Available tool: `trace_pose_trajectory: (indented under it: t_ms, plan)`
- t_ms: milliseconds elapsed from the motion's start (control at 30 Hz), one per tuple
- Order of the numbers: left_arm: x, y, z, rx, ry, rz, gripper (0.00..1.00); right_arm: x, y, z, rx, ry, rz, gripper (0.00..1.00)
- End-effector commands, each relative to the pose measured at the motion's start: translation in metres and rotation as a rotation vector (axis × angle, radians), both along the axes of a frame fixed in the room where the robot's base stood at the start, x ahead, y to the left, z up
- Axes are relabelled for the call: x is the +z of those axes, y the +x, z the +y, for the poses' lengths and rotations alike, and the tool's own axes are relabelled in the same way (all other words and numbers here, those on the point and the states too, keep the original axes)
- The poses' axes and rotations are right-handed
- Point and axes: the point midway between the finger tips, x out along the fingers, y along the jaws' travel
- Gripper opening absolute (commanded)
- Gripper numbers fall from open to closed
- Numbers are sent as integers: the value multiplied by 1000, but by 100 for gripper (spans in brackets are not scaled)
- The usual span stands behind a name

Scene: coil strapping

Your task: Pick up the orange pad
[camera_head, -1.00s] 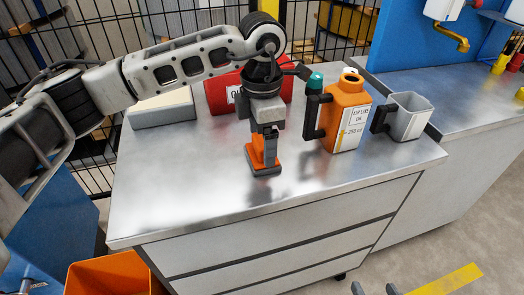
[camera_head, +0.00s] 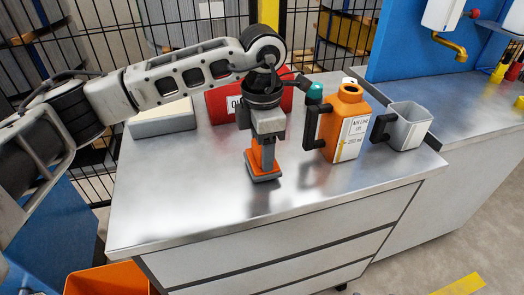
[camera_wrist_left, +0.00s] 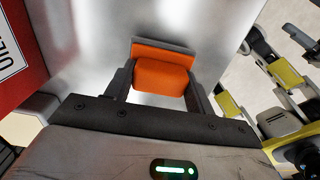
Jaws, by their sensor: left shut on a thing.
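The orange pad (camera_head: 264,159), an orange block on a flat grey-edged base, is upright over the front middle of the steel worktop. My left gripper (camera_head: 265,147) points down from above and is shut on the pad's upper part. The left wrist view shows the orange block (camera_wrist_left: 161,76) between both dark fingers, with its grey base edge beyond. A dark reflection lies on the worktop below the pad; I cannot tell how large any gap under it is. My right gripper is not in view.
The steel worktop (camera_head: 190,205) is clear around and left of the pad. An orange oil can (camera_head: 349,118) and a grey jug (camera_head: 408,130) stand to the right. A red box (camera_head: 222,104) and a grey-white block (camera_head: 162,123) are behind. An orange bin (camera_head: 110,278) is below left.

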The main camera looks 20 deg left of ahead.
Motion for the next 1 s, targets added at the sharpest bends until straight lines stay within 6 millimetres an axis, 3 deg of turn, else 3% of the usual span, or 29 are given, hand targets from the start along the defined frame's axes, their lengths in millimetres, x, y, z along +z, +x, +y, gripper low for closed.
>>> trace_pose_trajectory:
  t_ms: [133, 400, 700, 1000]
  plan:
    - [25, -2, 2, -1, -1, -6, 31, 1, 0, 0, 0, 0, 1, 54]
    - [84, -44, 33, 0, 0, -7, 31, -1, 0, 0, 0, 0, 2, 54]
    - [109, -98, 70, 0, 2, -2, 31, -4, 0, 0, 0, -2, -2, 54]
    - [119, -115, 81, 0, 0, -1, 31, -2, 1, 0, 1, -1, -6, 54]
